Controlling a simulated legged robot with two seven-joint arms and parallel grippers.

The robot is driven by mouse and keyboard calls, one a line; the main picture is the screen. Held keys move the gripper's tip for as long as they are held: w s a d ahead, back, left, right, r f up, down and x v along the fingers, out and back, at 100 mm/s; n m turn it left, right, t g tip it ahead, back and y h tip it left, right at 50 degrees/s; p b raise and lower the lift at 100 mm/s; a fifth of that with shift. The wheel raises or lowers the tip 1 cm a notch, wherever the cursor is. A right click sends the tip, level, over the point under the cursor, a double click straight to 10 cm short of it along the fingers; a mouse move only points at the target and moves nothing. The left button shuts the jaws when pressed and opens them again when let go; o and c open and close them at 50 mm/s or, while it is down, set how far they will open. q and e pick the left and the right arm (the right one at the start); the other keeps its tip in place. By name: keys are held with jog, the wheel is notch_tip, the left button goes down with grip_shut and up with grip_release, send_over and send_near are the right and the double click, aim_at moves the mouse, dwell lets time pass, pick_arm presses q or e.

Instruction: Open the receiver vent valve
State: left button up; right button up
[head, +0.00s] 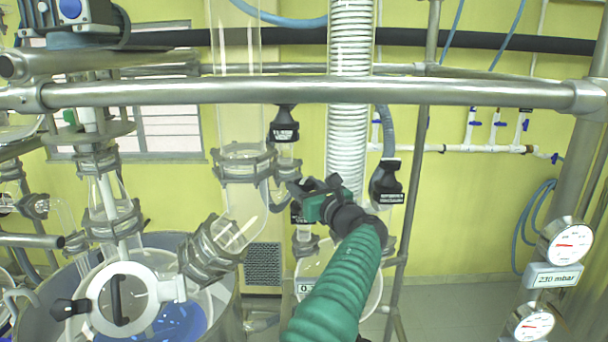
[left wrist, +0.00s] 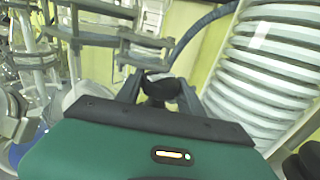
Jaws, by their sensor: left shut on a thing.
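My left gripper (head: 300,188) reaches in on its green-sleeved arm to the glass pipework in the middle of the head view. In the left wrist view its two dark fingers (left wrist: 160,90) are closed around a black valve handle (left wrist: 161,88). In the head view the gripper mostly hides that handle; a black labelled part (head: 297,214) shows just below the fingers. Other black labelled valve handles hang at the upper middle (head: 284,126) and to the right of the arm (head: 386,183). Their labels are too small to read. My right gripper is in neither view.
A steel rail (head: 300,92) crosses in front of the pipework. A round-lidded vessel (head: 125,300) is lower left; gauges (head: 571,244) are at right.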

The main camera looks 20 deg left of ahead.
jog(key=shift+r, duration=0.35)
pick_arm(q)
jog(key=o, duration=1.3)
jog(key=shift+o, duration=0.5)
jog(key=shift+a, duration=0.1)
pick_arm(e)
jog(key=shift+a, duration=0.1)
